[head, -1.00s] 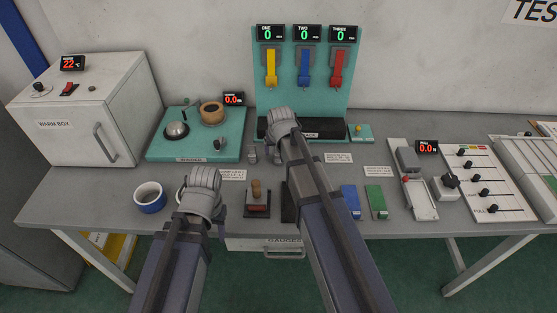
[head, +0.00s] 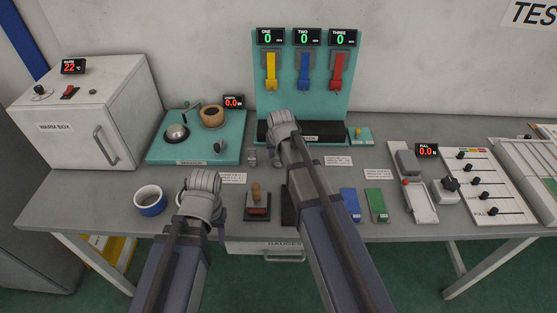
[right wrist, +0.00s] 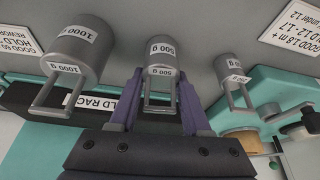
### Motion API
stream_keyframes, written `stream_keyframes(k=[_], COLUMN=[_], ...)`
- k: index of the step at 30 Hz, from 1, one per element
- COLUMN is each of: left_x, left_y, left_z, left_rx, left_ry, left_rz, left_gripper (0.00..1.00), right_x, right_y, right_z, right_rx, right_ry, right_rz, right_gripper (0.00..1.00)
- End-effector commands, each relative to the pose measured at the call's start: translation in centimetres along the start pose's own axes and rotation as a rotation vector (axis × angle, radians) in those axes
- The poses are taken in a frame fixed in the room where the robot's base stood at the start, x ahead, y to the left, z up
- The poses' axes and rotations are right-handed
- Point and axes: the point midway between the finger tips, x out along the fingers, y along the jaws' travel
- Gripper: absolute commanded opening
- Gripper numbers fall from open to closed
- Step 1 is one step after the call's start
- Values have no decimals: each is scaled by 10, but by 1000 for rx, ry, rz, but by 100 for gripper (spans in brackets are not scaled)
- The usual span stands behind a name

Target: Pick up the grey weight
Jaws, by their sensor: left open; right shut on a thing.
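In the right wrist view, a grey 500 g weight (right wrist: 163,58) with a wire handle is at top centre. My right gripper (right wrist: 160,100) is shut on its handle, one finger on each side. A larger grey 1000 g weight (right wrist: 78,55) is to the left and a smaller grey weight (right wrist: 231,72) to the right, both apart from the fingers. In the head view a small grey weight (head: 252,157) stands left of my right arm, which hides the held weight. My left gripper (head: 203,182) is over the table's front left, empty as far as I see; its fingertips are hidden.
A black rack (head: 322,133) stands under the hanging yellow, blue and red straps. A teal board (head: 160,153) is left of my right gripper.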

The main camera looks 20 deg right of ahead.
Motion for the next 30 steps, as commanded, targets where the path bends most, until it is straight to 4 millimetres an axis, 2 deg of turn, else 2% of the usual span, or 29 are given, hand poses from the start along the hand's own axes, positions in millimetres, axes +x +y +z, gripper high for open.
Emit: stream_keyframes(k=[17, 23, 30], left_x=[-3, -16, -47], left_y=[0, -2, -4], left_z=[0, 1, 3], left_rx=[0, 0, 0], left_ry=[0, 0, 0], left_rz=[0, 0, 0], left_gripper=[50, 50, 50], right_x=[-3, -15, -44], right_y=[0, 0, 0], right_z=[-1, -6, -18], right_rx=[0, 0, 0], right_ry=[1, 1, 1], right_rz=[0, 0, 0], right_gripper=[0, 0, 0])
